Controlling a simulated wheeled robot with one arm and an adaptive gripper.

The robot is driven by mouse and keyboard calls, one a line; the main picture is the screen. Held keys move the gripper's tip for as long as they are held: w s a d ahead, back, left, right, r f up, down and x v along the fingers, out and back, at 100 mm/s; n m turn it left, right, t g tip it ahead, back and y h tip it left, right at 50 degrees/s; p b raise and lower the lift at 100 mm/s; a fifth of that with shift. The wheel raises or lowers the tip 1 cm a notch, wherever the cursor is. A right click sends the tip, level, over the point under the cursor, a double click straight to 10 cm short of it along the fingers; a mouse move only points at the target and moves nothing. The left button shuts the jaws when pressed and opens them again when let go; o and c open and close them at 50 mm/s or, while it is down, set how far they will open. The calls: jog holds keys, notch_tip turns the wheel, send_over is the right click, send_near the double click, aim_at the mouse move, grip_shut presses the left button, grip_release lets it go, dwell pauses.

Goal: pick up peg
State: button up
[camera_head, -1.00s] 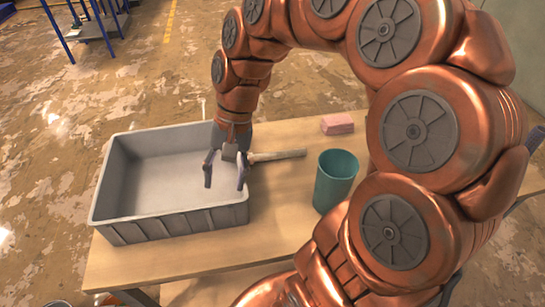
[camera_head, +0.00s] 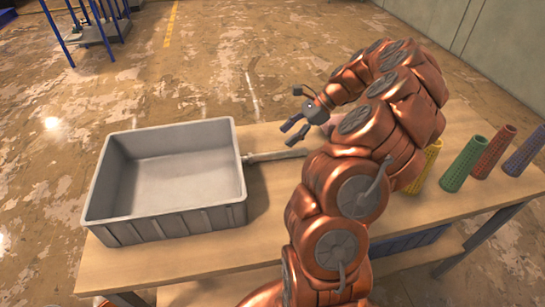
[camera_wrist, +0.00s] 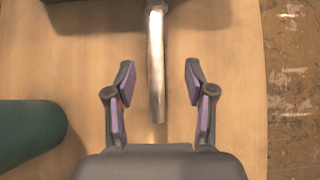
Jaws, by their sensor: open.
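A pale, slender rod (camera_head: 275,155) lies on the table with its left end at the grey bin's right side. In the wrist view the rod (camera_wrist: 156,65) runs down from the top edge, and its near end lies between the spread fingers. My gripper (camera_head: 291,112) is open and empty above the table, near the rod's right end; the wrist view shows both fingers of my gripper (camera_wrist: 159,82) apart, not touching the rod. Tapered pegs stand at the table's right: yellow (camera_head: 427,165), green (camera_head: 463,165), red (camera_head: 495,152) and blue (camera_head: 525,152). The yellow one is partly hidden by my arm.
The empty grey bin (camera_head: 172,222) fills the table's left part. A teal cup (camera_wrist: 25,135) shows at the left in the wrist view; my arm hides it in the head view. The table's far edge drops to the floor.

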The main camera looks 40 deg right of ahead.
aim_at(273, 156)
jog(key=shift+x, duration=1.25)
jog(key=shift+w+a+f+p, duration=0.1)
jog(key=shift+a+f+p, duration=0.3)
jog(key=shift+f, duration=0.4)
jog(key=shift+w+a+f+p, duration=0.15)
jog(key=shift+a+f, duration=0.3)
jog(key=shift+f, duration=0.35)
jog(key=shift+w+a+f+p, duration=0.1)
jog(key=shift+a+f+p, duration=0.3)
jog(key=shift+f, duration=0.35)
grip_shut()
